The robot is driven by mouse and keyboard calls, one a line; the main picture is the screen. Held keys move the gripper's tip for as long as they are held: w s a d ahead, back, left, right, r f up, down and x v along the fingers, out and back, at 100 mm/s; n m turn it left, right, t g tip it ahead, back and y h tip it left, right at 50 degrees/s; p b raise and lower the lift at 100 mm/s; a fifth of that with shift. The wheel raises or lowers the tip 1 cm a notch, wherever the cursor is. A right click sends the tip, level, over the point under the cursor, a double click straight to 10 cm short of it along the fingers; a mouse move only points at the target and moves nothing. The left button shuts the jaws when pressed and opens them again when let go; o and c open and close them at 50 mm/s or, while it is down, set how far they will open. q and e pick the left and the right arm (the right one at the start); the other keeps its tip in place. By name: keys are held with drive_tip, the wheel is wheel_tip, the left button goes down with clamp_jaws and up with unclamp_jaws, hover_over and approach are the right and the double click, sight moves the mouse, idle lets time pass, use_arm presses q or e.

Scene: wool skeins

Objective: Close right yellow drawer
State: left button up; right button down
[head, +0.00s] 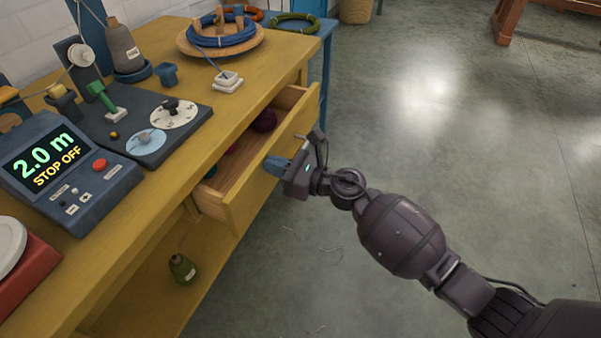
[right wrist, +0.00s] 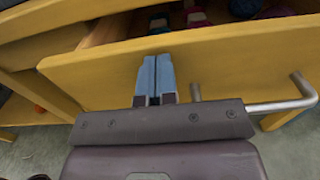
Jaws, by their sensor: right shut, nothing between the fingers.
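The right yellow drawer (head: 245,190) is pulled partly out of the yellow workbench in the head view. Its front panel (right wrist: 235,62) fills the middle of the right wrist view, with a metal bar handle (right wrist: 270,107) on it. Dark red and other coloured skeins (head: 264,121) lie inside. My right gripper (head: 272,164) is at the outer face of the drawer front, its blue fingers (right wrist: 155,77) shut together with nothing between them. The fingers are beside the handle, not around it; the fingertips overlap the panel near its upper edge, and I cannot tell whether they touch. My left gripper is not in view.
On the yellow bench top (head: 200,135) stand a meter box (head: 70,165) reading "2.0 m STOP OFF", a dark board with dials, and a wooden reel (head: 222,40) with blue coil. A green bottle (head: 182,268) stands on the lower shelf.

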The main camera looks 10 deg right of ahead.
drive_tip(key=b+x, duration=0.1)
drive_tip(key=x, duration=0.8)
drive_tip(key=shift+f, duration=0.1)
drive_tip(key=shift+w+a, duration=0.1)
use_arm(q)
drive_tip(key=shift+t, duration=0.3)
use_arm(e)
drive_tip(key=shift+r, duration=0.3)
drive_tip(key=shift+w+a+r, duration=0.1)
